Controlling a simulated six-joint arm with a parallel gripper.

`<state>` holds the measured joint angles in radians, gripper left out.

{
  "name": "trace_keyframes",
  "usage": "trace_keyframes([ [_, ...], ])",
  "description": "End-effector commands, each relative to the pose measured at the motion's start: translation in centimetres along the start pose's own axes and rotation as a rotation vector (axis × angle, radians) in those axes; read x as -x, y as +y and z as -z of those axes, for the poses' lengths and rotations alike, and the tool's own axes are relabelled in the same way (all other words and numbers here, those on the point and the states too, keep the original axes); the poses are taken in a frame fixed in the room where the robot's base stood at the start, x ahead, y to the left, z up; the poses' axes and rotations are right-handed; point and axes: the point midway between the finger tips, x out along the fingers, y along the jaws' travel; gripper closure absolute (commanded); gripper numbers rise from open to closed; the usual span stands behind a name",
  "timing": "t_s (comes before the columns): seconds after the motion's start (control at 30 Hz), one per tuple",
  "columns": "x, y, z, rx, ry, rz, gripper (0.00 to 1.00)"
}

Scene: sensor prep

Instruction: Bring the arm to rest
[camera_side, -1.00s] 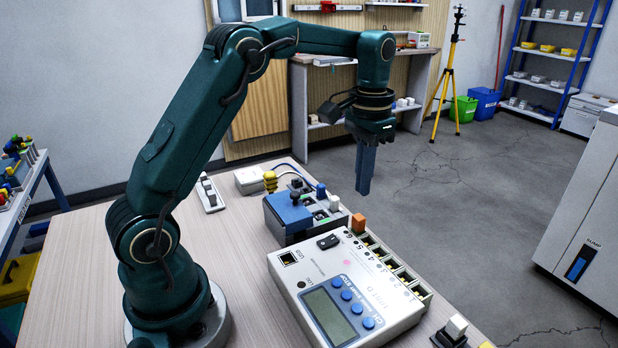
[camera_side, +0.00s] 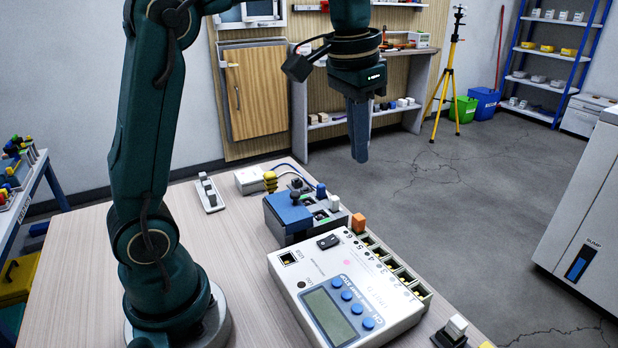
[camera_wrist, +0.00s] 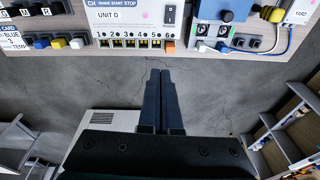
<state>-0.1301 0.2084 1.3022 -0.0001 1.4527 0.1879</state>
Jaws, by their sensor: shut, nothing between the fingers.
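My gripper (camera_side: 359,160) hangs pointing down in the side view, above and behind the table's far edge, shut and empty. In the wrist view the two fingers (camera_wrist: 161,75) lie side by side in the middle, with the floor behind them. My arm stands nearly upright from its base on the wooden table (camera_side: 80,290). The white unit with a screen and blue buttons (camera_side: 345,290) sits on the table below the gripper, apart from it. It also shows at the top of the wrist view (camera_wrist: 130,22), marked UNIT D.
A blue-topped box with plugs (camera_side: 290,212) stands behind the unit. A white box (camera_side: 250,180) and a small switch strip (camera_side: 209,193) lie to its left. A black-based block (camera_side: 455,332) is at front right. A cabinet (camera_side: 585,230) stands at right; open floor lies between.

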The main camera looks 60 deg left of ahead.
Motion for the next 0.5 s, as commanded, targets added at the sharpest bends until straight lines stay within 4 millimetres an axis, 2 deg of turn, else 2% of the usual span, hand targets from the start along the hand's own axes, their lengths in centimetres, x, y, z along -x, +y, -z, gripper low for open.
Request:
trace_keyframes([
  [0.03,1.0,0.6,-1.1,-0.007,0.031,0.003,1.00],
  [0.1,1.9,1.2,-2.4,-0.011,0.067,0.006,1.00],
  [0.23,2.8,2.4,-5.2,-0.016,0.132,0.009,1.00],
  [0.37,2.7,3.3,-8.1,-0.015,0.196,0.008,1.00],
  [0.5,1.4,4.2,-11.3,-0.006,0.259,0.002,1.00],
])
